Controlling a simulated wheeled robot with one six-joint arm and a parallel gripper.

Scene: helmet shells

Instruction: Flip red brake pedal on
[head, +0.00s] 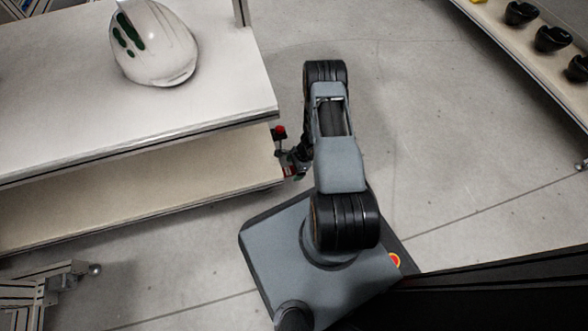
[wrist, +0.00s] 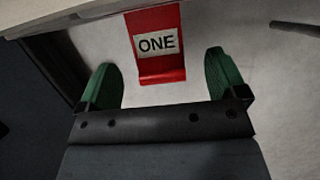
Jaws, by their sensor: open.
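The red brake pedal (wrist: 162,68), with a white label reading "ONE", shows in the wrist view just beyond my gripper (wrist: 165,80). My gripper has two green fingertips spread wide apart, one to each side of the pedal's lower end. The gap between them is empty at their tips, and I cannot tell whether either touches the pedal.
A white table (head: 215,100) with a lower shelf (head: 150,190) stands at left, and a white helmet (head: 155,45) lies on top. A shelf at right (head: 500,42) holds several black shells.

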